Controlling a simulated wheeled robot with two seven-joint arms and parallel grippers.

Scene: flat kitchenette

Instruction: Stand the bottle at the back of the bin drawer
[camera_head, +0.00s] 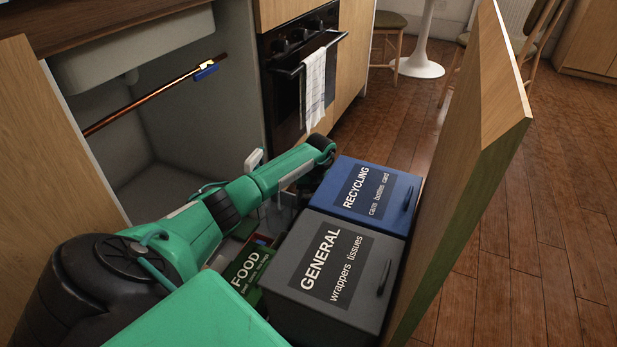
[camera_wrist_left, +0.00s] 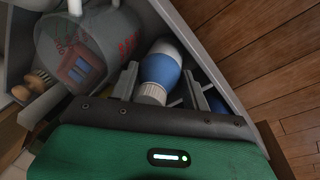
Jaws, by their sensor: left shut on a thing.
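In the left wrist view a bottle (camera_wrist_left: 162,70) with a white body, a blue band and a ribbed white cap sits between the fingers of my left gripper (camera_wrist_left: 160,78). The gripper is shut on it, near the cap end. The bottle is inside the drawer, close to the grey drawer wall (camera_wrist_left: 203,58); its far end is partly hidden, and I cannot tell whether it touches the floor. In the head view my left arm reaches over the bin drawer, whose wooden front (camera_head: 455,190) stands pulled out; gripper and bottle are hidden there. My right gripper is not in view.
The drawer holds a blue recycling bin (camera_head: 370,188), a grey general bin (camera_head: 325,275) and a green food bin (camera_head: 247,268). A clear jug-like container (camera_wrist_left: 85,50) and a brush (camera_wrist_left: 40,82) lie left of the bottle. An oven (camera_head: 298,70) stands behind; open floor lies right.

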